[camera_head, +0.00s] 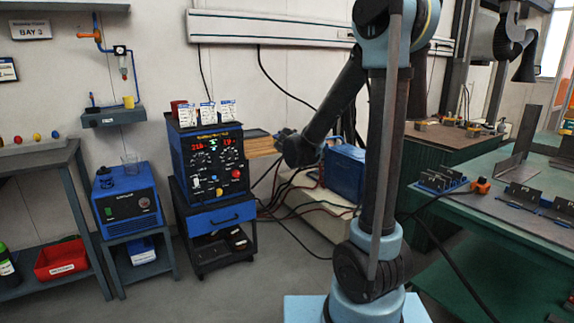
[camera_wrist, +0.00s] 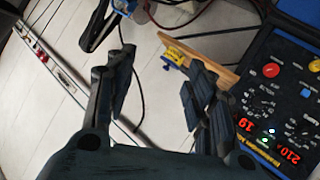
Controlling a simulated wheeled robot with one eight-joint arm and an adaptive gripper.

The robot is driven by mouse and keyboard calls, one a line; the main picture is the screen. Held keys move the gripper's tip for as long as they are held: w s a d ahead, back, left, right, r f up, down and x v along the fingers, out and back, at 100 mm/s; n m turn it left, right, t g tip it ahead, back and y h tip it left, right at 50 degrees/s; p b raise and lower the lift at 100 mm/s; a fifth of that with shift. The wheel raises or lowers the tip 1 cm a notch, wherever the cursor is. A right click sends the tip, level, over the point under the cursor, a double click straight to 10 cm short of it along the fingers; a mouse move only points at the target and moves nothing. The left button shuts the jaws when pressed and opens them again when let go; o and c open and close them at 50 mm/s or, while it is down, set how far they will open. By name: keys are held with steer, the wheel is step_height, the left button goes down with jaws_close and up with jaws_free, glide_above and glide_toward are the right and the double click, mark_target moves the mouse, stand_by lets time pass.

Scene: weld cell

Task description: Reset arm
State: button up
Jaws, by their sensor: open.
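My arm rises from its light-blue base in the middle of the head view, bends at the top and comes down to the left. Its end, my gripper (camera_head: 283,133), is just right of the welding power source (camera_head: 208,163) and looks small and partly hidden there. In the wrist view my gripper (camera_wrist: 160,78) has its two dark fingers spread apart, with nothing between them. The welder's dial panel (camera_wrist: 283,92) is at the right of the wrist view, beside the right finger. No held object shows.
A blue case (camera_head: 345,171) and loose cables are near my arm. A green fixture table (camera_head: 465,215) stands right. Floor is clear at front left.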

steer(key=s+d+f+m+g+h, duration=0.1)
steer(key=s+d+f+g, duration=0.15)
steer(key=s+d, duration=0.65)
steer(key=s+d+f+m+g, duration=0.25)
steer(key=s+d, duration=0.45)
steer(key=s, duration=0.4)
steer(key=s+f+g+y, duration=0.1)
steer(key=s+f+g, duration=0.2)
steer(key=s, duration=0.8)
steer(key=s+f+g+y, duration=0.1)
steer(key=s+f+g, duration=0.2)
steer(key=s, duration=0.8)
steer(key=shift+s+a+f+y, duration=0.15)
steer(key=shift+s+f+y, duration=0.2)
steer(key=shift+f, duration=0.55)
steer(key=shift+w, duration=0.1)
steer(key=shift+w+f, duration=0.2)
steer(key=shift+w, duration=0.25)
